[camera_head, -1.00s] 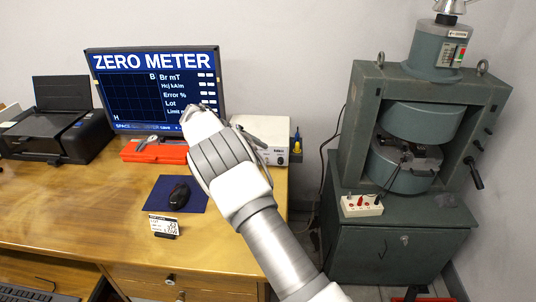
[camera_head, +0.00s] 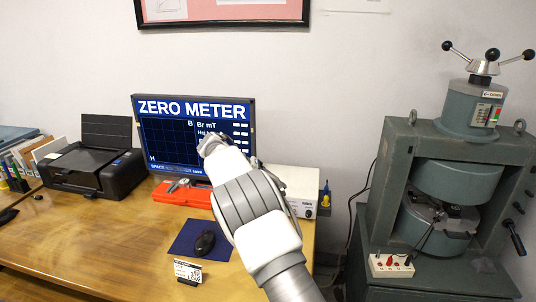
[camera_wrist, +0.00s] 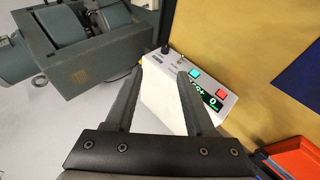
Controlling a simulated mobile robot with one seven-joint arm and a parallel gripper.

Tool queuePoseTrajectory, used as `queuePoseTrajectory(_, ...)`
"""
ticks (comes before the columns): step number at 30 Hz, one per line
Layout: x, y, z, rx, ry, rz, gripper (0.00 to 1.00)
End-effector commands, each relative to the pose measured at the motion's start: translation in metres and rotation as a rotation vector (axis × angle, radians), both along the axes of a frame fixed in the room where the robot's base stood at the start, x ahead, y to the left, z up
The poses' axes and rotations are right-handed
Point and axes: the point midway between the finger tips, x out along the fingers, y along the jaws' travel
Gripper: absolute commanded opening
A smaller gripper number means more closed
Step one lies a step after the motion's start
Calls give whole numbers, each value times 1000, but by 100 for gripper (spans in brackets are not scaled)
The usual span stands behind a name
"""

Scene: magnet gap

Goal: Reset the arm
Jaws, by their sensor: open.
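My arm reaches up over the desk in the head view, its white and grey end in front of the lower right of the monitor (camera_head: 165,135). My gripper (camera_wrist: 164,75) shows in the wrist view with its two dark fingers apart and nothing between them touching. Beyond the fingers is a white instrument box (camera_wrist: 165,104) with a green display and red and green buttons. The same box (camera_head: 296,190) stands behind my arm on the desk in the head view, partly hidden. The fingertips are not clear in the head view.
A green magnet press (camera_head: 398,165) stands at the right, with a white switch box (camera_head: 391,265) on its ledge. A printer (camera_head: 93,167), an orange case (camera_head: 183,194), a mouse (camera_head: 204,243) on a blue pad and a small label stand (camera_head: 188,271) are on the desk (camera_head: 100,240).

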Motion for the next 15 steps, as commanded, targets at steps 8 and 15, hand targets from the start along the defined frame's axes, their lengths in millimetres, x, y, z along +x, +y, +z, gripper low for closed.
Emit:
queuePoseTrajectory(8,-38,-56,85,185,33,-35,55)
queuePoseTrajectory(15,-91,-92,144,341,40,-29,55)
